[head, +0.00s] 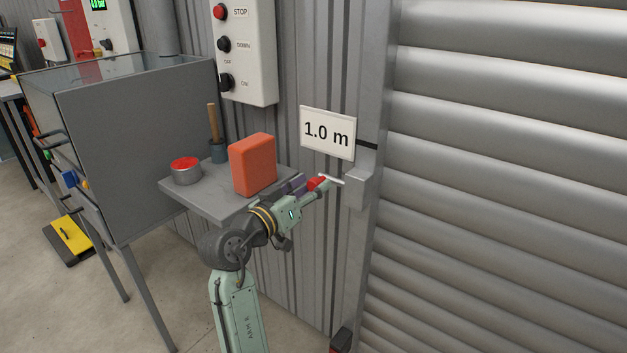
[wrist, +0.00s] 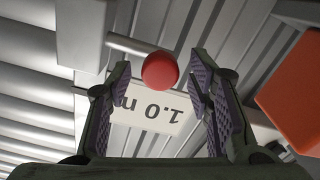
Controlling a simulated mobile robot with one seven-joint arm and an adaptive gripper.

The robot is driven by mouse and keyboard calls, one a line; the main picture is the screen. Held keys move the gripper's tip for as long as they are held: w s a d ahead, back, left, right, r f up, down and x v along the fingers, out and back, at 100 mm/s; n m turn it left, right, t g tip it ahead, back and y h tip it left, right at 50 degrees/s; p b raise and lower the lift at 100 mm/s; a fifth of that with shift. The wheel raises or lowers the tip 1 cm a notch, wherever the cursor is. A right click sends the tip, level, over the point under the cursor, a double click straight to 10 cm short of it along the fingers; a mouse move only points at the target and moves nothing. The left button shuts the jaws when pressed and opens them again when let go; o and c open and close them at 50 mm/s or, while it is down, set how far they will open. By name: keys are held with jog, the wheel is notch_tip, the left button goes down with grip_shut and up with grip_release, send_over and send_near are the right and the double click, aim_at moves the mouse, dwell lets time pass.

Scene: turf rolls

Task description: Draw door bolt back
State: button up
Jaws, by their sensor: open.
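The door bolt shows as a thin pale rod (head: 332,179) with a red knob (head: 317,183), beside a grey block (head: 358,188) at the edge of the shutter door (head: 510,180). My gripper (head: 309,186) is at the knob, its fingers partly hidden in the head view. In the wrist view, the red knob (wrist: 160,70) appears between the two open purple-padded fingers, with a visible space on each side. A pale rod (wrist: 127,45) runs from the knob toward the grey block (wrist: 82,35).
A grey shelf (head: 215,203) below and left of the bolt holds an orange block (head: 253,164), a tin with red contents (head: 186,170) and a brush in a pot (head: 217,146). A "1.0 m" sign (head: 327,132) is above the bolt. A control box (head: 246,55) hangs higher.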

jog(key=shift+w+d, duration=0.4)
jog(key=shift+w, duration=0.15)
jog(key=shift+c, duration=0.4)
grip_shut()
jog(key=shift+a, duration=0.1)
